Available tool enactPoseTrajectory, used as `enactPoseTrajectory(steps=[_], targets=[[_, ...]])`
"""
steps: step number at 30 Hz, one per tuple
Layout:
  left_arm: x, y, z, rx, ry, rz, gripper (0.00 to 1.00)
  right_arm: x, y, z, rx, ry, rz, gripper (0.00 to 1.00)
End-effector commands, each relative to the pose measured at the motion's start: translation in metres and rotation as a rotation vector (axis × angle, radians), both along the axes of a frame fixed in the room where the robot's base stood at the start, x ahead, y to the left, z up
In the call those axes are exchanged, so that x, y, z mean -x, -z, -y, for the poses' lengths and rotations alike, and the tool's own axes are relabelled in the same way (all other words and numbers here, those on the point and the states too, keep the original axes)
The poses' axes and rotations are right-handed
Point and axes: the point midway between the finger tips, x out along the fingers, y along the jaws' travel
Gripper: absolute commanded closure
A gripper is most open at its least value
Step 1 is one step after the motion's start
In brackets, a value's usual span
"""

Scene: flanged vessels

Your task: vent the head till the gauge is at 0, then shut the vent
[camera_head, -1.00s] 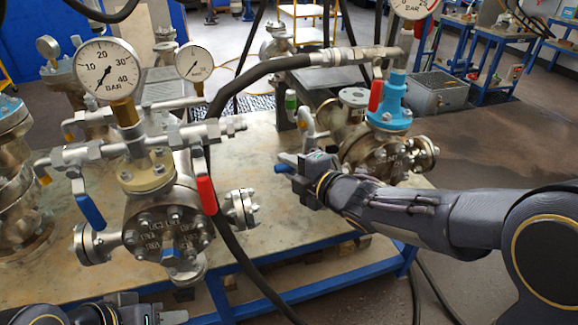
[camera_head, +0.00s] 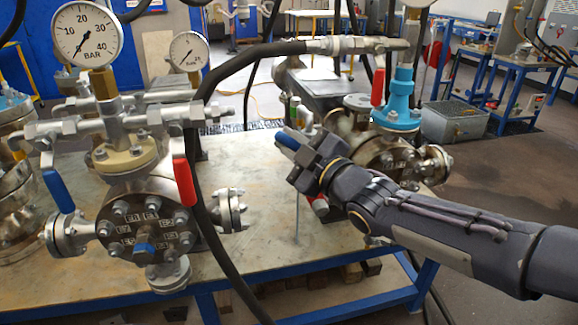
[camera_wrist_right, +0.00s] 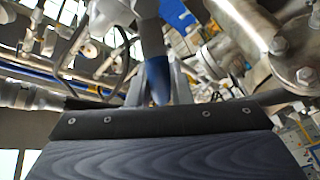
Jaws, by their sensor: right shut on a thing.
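My right gripper (camera_head: 291,150) is shut on a blue handle (camera_head: 287,139) on the near side of the right vessel (camera_head: 385,155). The handle also shows between the fingers in the right wrist view (camera_wrist_right: 157,80). The valve behind the handle is mostly hidden by the gripper. A thin pale vertical streak (camera_head: 297,215) hangs below the gripper; I cannot tell whether it is liquid or a pipe. On the left vessel (camera_head: 150,230), the large gauge (camera_head: 86,34) has its needle low on the left, below the 10 mark. The smaller gauge (camera_head: 189,53) is unreadable. My left gripper is out of view.
A black hose (camera_head: 240,75) arches from the right fitting down in front of the bench (camera_head: 262,200). The left vessel has a blue lever (camera_head: 58,190) and a red lever (camera_head: 184,181). Another red lever (camera_head: 377,86) stands by a blue fitting (camera_head: 398,100). Bare bench lies between the vessels.

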Motion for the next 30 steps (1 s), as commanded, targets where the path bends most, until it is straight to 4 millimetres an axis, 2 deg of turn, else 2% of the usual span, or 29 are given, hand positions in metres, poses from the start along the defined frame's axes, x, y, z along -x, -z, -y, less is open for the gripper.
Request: enactPoseTrajectory(steps=[1,15,21,30], targets=[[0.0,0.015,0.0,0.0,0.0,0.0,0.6,-0.001,0.004,0.002,-0.045,0.002,-0.012,1.0],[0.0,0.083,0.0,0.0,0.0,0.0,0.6,-0.007,-0.013,0.021,-0.466,0.001,-0.148,1.0],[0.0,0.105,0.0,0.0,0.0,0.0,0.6,-0.01,-0.019,0.031,-0.626,0.001,-0.201,1.0],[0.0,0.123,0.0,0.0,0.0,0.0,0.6,-0.014,-0.023,0.042,-0.789,0.001,-0.256,1.0]])
